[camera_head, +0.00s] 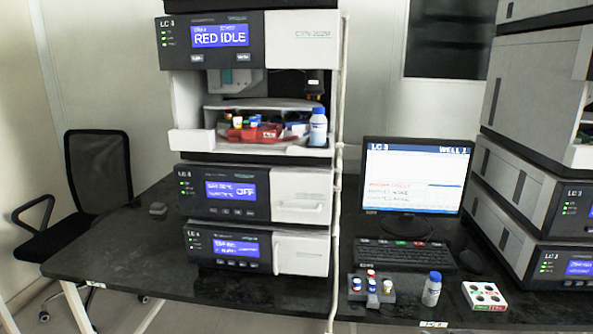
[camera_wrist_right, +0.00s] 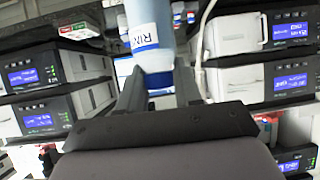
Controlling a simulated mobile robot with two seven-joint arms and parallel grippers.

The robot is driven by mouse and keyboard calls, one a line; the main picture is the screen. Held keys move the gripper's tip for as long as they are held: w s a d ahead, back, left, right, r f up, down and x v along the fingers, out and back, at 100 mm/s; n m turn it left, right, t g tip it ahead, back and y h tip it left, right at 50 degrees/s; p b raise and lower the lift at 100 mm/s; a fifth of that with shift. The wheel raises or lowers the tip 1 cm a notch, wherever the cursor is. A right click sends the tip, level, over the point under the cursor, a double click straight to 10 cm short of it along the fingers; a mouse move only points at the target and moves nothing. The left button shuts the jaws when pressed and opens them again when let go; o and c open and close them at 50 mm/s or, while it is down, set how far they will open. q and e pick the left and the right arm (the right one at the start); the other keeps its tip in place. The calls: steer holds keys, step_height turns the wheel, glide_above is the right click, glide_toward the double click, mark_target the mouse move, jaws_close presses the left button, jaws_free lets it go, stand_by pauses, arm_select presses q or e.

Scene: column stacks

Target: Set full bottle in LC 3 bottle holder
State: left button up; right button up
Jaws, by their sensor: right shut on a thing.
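My right gripper (camera_wrist_right: 159,90) is shut on a bottle (camera_wrist_right: 148,12) in the right wrist view. The bottle has a white label with blue lettering that begins "RIN" and a blue band. Its upper end in the picture is cut off. My grippers do not show in the head view. There, one white bottle with a blue cap (camera_head: 318,128) stands upright at the right end of the open bay (camera_head: 245,143) in the left instrument stack. Another blue-capped bottle (camera_head: 431,289) stands upright on the bench. The small LC numbers are hard to read.
A grey vial rack (camera_head: 372,291) and a white box with round openings (camera_head: 484,296) flank the bench bottle. Behind them are a keyboard (camera_head: 405,256) and monitor (camera_head: 416,180). A second stack (camera_head: 530,180) stands right.

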steer(key=shift+n+y, duration=0.6)
steer(key=s+a, duration=0.2)
steer(key=s+a+r, duration=0.1)
steer(key=s+a, duration=0.1)
steer(key=shift+a+r, duration=0.1)
steer(key=shift+r, duration=0.05)
steer(key=w+d+f+m+g+h, duration=0.1)
steer(key=w+d, duration=0.4)
steer(key=d, duration=0.7)
steer(key=w+d+f+m+g+h, duration=0.1)
steer(key=w+d+f+m+h, duration=0.2)
steer(key=d, duration=0.9)
steer(key=w+d+f+m+g+h, duration=0.1)
steer(key=w+d+f+m+h, duration=0.2)
steer(key=d, duration=1)
steer(key=shift+w+d+m+h, duration=0.1)
steer(key=shift+w+m+h, duration=0.3)
steer(key=shift+w, duration=0.5)
steer(key=shift+w+m+h, duration=0.3)
steer(key=shift+w+m, duration=0.2)
steer(key=shift+w, duration=0.4)
